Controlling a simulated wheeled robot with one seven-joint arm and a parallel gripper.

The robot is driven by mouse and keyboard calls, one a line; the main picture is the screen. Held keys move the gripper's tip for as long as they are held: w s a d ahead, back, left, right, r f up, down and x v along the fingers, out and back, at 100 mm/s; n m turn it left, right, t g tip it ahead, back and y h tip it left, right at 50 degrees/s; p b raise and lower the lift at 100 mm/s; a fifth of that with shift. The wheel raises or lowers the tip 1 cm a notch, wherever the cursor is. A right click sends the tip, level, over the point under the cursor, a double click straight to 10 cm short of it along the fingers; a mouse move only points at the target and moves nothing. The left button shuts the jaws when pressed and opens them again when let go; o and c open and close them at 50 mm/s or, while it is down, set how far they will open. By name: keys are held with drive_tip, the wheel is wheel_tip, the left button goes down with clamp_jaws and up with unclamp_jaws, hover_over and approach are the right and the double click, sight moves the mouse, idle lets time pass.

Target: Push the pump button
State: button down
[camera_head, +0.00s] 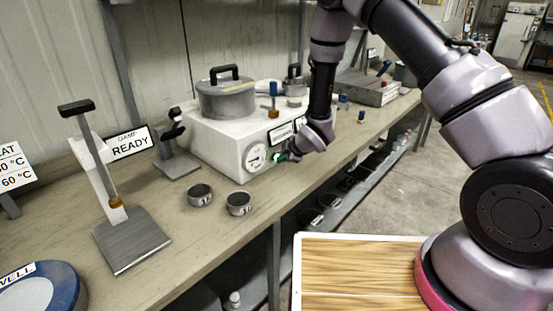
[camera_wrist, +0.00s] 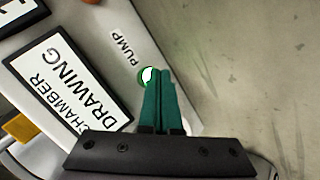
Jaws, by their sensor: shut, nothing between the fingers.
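The pump button (camera_wrist: 148,76) is a small round button, white with a green rim, beside the printed word PUMP in the wrist view. It sits on the front face of a white machine (camera_head: 215,143) on the bench. My gripper (camera_wrist: 162,76) is shut, with its two green fingers together and nothing between them. The fingertips are right at the button and cover part of it in the wrist view. Whether they touch it or press it in, I cannot tell. In the head view, my gripper (camera_head: 281,158) is at the machine's front face, right of the round gauge (camera_head: 255,157).
A sign reading CHAMBER DRAWING (camera_wrist: 70,85) is on the machine. A lidded metal pot (camera_head: 226,98) stands on top. Two small metal cups (camera_head: 200,195) (camera_head: 238,204) sit on the bench in front. A stand with a lever (camera_head: 130,240) is at the left. The aisle floor is open.

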drive_tip(key=shift+d, duration=0.1)
drive_tip(key=shift+s+d, duration=0.95)
drive_tip(key=shift+d, duration=0.25)
drive_tip(key=shift+s+d, duration=0.9)
drive_tip(key=shift+d, duration=0.25)
drive_tip(key=w+d+r+m+t+h, duration=0.1)
drive_tip(key=w+d+r+m, duration=0.2)
drive_tip(key=r, duration=0.4)
drive_tip(key=w+d+r+m+h, duration=0.1)
drive_tip(key=d+r+m, duration=0.2)
drive_tip(key=d+r, duration=0.35)
drive_tip(key=s+d+r+m+h, duration=0.15)
drive_tip(key=d+r+m, duration=0.25)
drive_tip(key=r, duration=0.4)
drive_tip(key=s+d+r+m+h, duration=0.1)
drive_tip(key=s+d+r+m, duration=0.25)
drive_tip(key=r, duration=0.35)
drive_tip(key=s+d+r+m, duration=0.4)
drive_tip(key=s+r, duration=0.3)
drive_tip(key=s, duration=0.5)
drive_tip(key=s+d+r+m, duration=0.4)
drive_tip(key=s+r+m, duration=0.3)
drive_tip(key=s, duration=0.4)
drive_tip(key=shift+s+g+y, duration=0.35)
drive_tip(key=shift+s+g, duration=0.05)
